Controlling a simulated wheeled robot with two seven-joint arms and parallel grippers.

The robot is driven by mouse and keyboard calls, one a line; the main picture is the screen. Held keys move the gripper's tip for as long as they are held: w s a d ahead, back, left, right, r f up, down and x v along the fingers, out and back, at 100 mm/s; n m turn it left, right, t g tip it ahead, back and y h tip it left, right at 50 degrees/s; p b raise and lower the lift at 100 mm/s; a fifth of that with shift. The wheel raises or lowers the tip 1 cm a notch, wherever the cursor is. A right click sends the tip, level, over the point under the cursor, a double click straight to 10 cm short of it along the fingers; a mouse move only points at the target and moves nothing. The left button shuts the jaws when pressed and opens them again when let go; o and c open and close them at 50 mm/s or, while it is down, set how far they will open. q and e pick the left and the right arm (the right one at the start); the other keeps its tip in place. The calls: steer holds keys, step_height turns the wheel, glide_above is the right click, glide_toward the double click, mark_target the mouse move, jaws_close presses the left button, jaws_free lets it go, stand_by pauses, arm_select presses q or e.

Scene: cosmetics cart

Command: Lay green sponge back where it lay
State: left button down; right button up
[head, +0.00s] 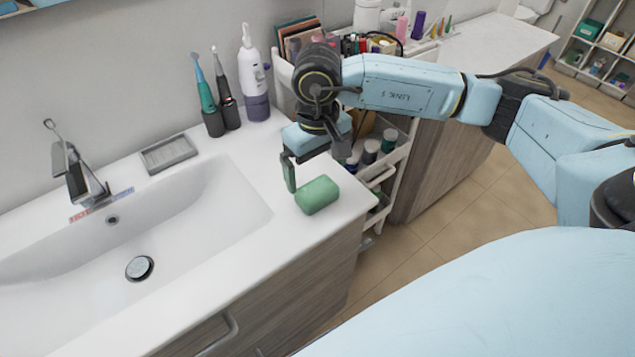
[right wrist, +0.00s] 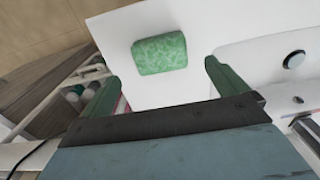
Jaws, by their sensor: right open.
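The green sponge (head: 317,195) lies on the white countertop, right of the sink basin and near the counter's front right corner. It also shows in the right wrist view (right wrist: 160,54), beyond the fingertips and apart from them. My right gripper (head: 303,172) is just behind and above the sponge in the head view. In the right wrist view its two fingers (right wrist: 161,74) are spread wide with nothing between them. My left gripper is not in view.
A grey soap dish (head: 168,153) sits behind the sink (head: 160,235). Two electric toothbrushes (head: 216,100) and a white bottle (head: 253,75) stand at the back. A white cart (head: 393,155) with bottles stands right of the counter. The counter beside the basin is mostly clear.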

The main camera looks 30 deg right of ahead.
mark_target(318, 190)
step_height(318, 190, up, 5)
steer(key=shift+r, duration=0.1)
steer(key=shift+s, duration=0.1)
stand_by(0.6)
